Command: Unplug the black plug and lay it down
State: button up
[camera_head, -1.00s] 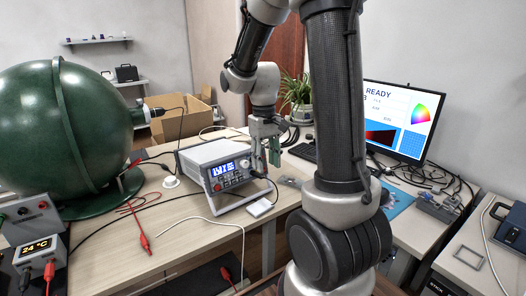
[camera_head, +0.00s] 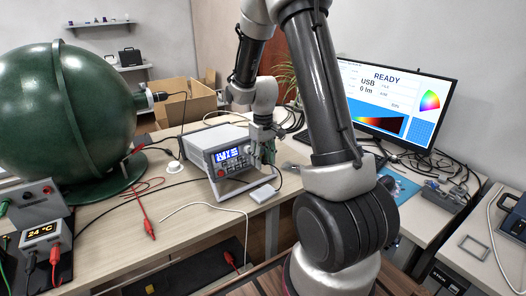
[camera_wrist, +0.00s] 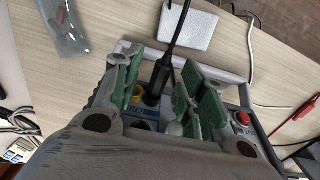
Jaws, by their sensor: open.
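The black plug (camera_wrist: 158,80) sits upright in the front panel of the grey bench instrument, with its black cable running away to the top in the wrist view. My gripper (camera_wrist: 166,72) is open, with its green-padded fingers on either side of the plug; I cannot tell whether either pad touches it. In the head view, the instrument (camera_head: 196,141) stands on the wooden table with a lit blue display. My gripper (camera_head: 264,151) is at the right end of its front panel there and hides the plug.
A yellow socket (camera_wrist: 136,94) lies close left of the plug, and a red button (camera_wrist: 243,118) is at the panel's right. A large green sphere (camera_head: 60,110) stands at left. Bare tabletop (camera_head: 190,225) lies in front.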

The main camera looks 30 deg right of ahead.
jog(key=shift+c, duration=0.2)
grip_shut()
jog(key=shift+s, duration=0.25)
jog(key=shift+s+d+r, duration=0.1)
jog(key=shift+s+r, duration=0.05)
jog(key=shift+s, duration=0.45)
jog(key=shift+s+d+r, duration=0.1)
jog(key=shift+s+r, duration=0.05)
jog(key=shift+s, duration=0.45)
jog(key=shift+s+r, duration=0.1)
jog(key=shift+s, duration=0.45)
